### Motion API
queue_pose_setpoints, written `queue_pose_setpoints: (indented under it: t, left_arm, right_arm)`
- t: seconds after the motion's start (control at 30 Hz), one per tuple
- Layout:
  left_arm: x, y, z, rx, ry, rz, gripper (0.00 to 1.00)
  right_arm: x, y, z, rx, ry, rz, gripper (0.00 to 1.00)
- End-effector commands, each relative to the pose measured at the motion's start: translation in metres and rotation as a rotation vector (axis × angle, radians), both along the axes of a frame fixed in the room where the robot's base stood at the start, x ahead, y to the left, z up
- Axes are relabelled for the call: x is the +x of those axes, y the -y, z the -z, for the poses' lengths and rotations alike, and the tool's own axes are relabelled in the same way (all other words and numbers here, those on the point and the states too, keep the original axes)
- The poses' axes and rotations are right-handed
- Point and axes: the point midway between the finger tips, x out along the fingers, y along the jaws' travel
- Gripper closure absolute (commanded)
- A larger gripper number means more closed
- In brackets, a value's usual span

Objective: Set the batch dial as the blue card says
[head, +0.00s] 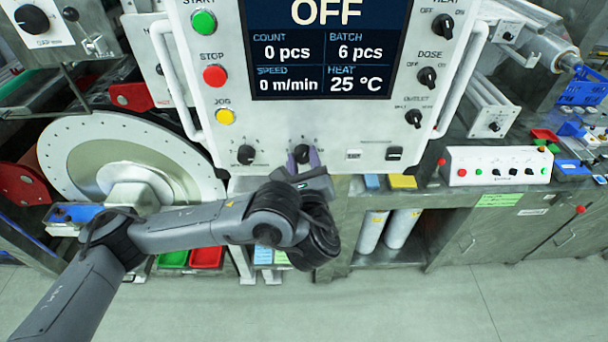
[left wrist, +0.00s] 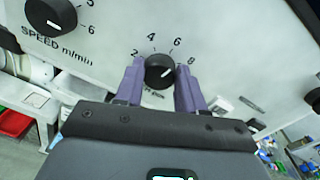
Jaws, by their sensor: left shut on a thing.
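The batch dial (left wrist: 159,71), a black knob with a scale marked 2, 4, 6 and 8, is on the white control panel. It also shows in the head view (head: 302,153). My left gripper (left wrist: 160,85) has its purple fingers shut on the dial, one on each side. The dial has a white mark, but I cannot tell which number it points to. The display (head: 325,45) reads BATCH 6 pcs, COUNT 0 pcs and OFF. A small blue item (head: 372,181) lies below the panel; I cannot tell whether it is the blue card. My right gripper is not in view.
The speed dial (left wrist: 50,14) is left of the batch dial. Green start (head: 204,22), red stop (head: 214,75) and yellow jog (head: 225,116) buttons line the panel's left side. A large pale drum disc (head: 75,150) stands at left. A yellow item (head: 403,181) lies beside the blue one.

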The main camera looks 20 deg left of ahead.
Motion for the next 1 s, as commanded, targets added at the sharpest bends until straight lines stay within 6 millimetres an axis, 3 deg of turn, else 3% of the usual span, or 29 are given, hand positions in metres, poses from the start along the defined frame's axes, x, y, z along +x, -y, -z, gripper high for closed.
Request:
queue_pose_setpoints:
  t: [0.03,0.3,0.97,1.0]
  left_arm:
    - [0.0,-0.001,0.007,-0.032,0.014,-0.001,0.92]
    - [0.0,-0.001,0.003,-0.163,0.068,-0.001,0.92]
    - [0.0,-0.001,0.0,-0.219,0.09,0.0,0.92]
    - [0.0,-0.001,0.0,-0.219,0.09,0.0,0.55]
  right_arm:
    - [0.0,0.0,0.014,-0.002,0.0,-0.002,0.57]
    - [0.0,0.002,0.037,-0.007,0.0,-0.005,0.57]
    - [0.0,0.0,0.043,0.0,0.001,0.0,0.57]
    - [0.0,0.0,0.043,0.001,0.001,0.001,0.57]
